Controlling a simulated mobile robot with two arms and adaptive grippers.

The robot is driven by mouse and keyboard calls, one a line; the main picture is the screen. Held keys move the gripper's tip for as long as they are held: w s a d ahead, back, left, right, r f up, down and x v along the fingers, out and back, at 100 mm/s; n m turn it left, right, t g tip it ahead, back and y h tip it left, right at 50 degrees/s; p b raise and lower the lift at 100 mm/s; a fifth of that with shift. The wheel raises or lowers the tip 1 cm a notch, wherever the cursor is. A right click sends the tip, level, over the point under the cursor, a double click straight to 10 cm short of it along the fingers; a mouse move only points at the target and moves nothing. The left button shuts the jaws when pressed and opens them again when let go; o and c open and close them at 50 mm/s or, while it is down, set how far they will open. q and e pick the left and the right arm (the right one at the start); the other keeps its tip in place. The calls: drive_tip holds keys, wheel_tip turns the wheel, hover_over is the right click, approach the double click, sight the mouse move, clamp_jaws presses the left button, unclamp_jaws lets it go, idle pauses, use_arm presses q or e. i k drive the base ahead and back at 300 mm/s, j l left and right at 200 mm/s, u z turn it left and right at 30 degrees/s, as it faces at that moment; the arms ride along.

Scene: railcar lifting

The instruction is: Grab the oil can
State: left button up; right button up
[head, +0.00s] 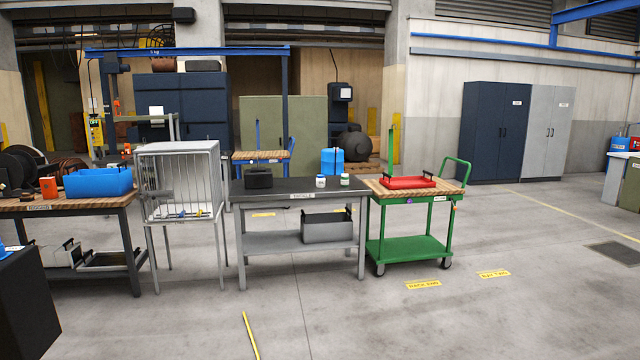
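No thing in the head view can be made out for certain as the oil can. A small orange container (48,187) stands on the wooden-topped bench at the left. A blue canister (332,161) shows at the back edge of the dark workbench; I cannot tell whether it stands on it or behind it. Two small white jars, one with a blue label (320,182) and one with a green label (345,181), stand on that workbench. Neither of my grippers is in view.
The dark workbench (300,194) also bears a black box (258,178). Left of it stands a wire cage (180,180); right, a green cart (410,248) with a red tray (407,182). A blue bin (98,182) sits on the left bench. The floor in front is mostly clear.

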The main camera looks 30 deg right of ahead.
sight(320, 183)
drive_tip(key=i+l+z, duration=0.4)
drive_tip(key=i, duration=0.2)
drive_tip(key=i+l+z, duration=0.3)
drive_tip(key=i, duration=0.7)
drive_tip(key=i+z, duration=0.35)
drive_tip(key=i, duration=2.9)
